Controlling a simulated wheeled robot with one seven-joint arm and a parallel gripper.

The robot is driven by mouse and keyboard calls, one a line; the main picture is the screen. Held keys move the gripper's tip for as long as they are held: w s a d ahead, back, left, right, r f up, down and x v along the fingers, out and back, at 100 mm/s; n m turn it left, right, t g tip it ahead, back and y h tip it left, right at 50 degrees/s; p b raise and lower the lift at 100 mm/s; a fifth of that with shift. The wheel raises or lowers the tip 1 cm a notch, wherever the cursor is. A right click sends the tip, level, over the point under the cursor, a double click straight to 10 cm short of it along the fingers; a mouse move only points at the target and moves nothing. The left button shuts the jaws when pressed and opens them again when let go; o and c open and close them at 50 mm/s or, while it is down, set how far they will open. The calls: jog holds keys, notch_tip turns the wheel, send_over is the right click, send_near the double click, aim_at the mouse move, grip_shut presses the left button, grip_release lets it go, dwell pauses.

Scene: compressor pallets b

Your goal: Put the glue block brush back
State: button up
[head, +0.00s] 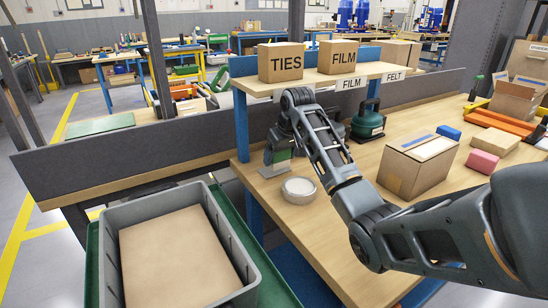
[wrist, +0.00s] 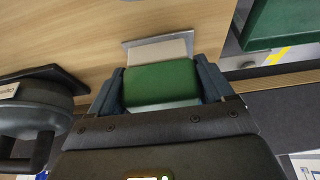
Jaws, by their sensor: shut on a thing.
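The brush is a green block (wrist: 160,84) with a pale beige part (wrist: 158,52) beyond it in the wrist view. My gripper (wrist: 160,76) is shut on the green block, one finger on each side. In the head view my gripper (head: 279,150) is low over the near left end of the workbench, with the green block (head: 282,156) partly hidden by the fingers. A thin grey plate (head: 272,172) lies on the bench right below the brush. I cannot tell whether the brush touches it.
A round pale dish or roll (head: 299,190) sits just in front. A dark green weighted object (head: 368,122) stands to the right, near a cardboard box (head: 418,165). A shelf (head: 310,80) with labelled boxes stands behind. A grey tote (head: 215,215) is at the left.

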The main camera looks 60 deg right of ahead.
aim_at(275, 158)
jog(key=w+f, duration=0.1)
jog(key=w+d+f, duration=0.1)
jog(key=shift+w+d, duration=0.3)
jog(key=shift+w+d+f, duration=0.1)
jog(key=shift+w+f, duration=0.05)
jog(key=shift+f, duration=0.1)
jog(key=shift+f, duration=0.2)
jog(key=o, duration=0.8)
jog(key=shift+v, duration=3.95)
